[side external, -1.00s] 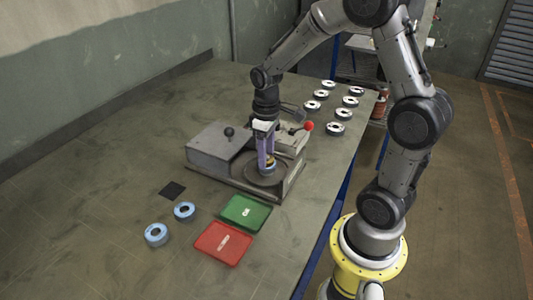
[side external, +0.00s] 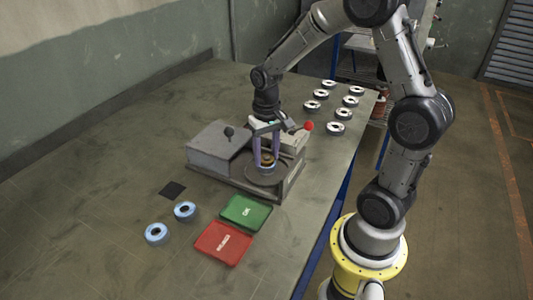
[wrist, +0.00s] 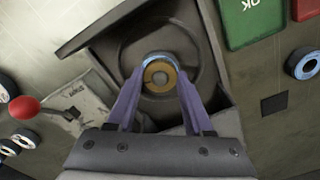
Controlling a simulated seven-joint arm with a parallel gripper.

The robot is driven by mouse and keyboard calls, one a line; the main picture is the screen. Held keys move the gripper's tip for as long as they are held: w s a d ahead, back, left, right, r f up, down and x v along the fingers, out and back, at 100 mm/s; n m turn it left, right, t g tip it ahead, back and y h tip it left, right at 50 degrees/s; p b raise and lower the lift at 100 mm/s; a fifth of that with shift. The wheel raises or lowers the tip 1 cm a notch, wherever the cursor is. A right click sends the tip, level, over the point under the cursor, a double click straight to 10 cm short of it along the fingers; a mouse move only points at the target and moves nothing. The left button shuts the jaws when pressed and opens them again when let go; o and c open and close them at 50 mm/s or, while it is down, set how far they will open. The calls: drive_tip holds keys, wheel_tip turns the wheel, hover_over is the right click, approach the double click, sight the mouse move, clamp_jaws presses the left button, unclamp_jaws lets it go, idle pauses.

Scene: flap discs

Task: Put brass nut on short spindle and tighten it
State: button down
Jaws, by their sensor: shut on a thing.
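The brass nut (wrist: 168,84) is a gold ring around the grey tip of the short spindle (wrist: 160,77), on the round plate of the grey fixture. It also shows in the side view (side external: 267,158). A blue-rimmed disc (wrist: 160,55) shows around the nut's far edge. My gripper (side external: 267,165) points straight down over the spindle, its two purple fingers on opposite sides of the nut. In the wrist view my gripper (wrist: 160,80) is shut on the nut; the exact finger contact is hard to see.
The fixture (side external: 215,147) has a black knob and a red-ball lever (side external: 308,126). A green tray (side external: 245,213) and a red tray (side external: 223,243) lie in front. Two blue discs (side external: 156,234) and a black square (side external: 172,190) are to the left. Several white-topped discs (side external: 336,128) stand behind.

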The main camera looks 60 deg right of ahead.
drive_tip(key=shift+c, duration=1.1)
unclamp_jaws()
drive_tip(key=shift+r, duration=3.5)
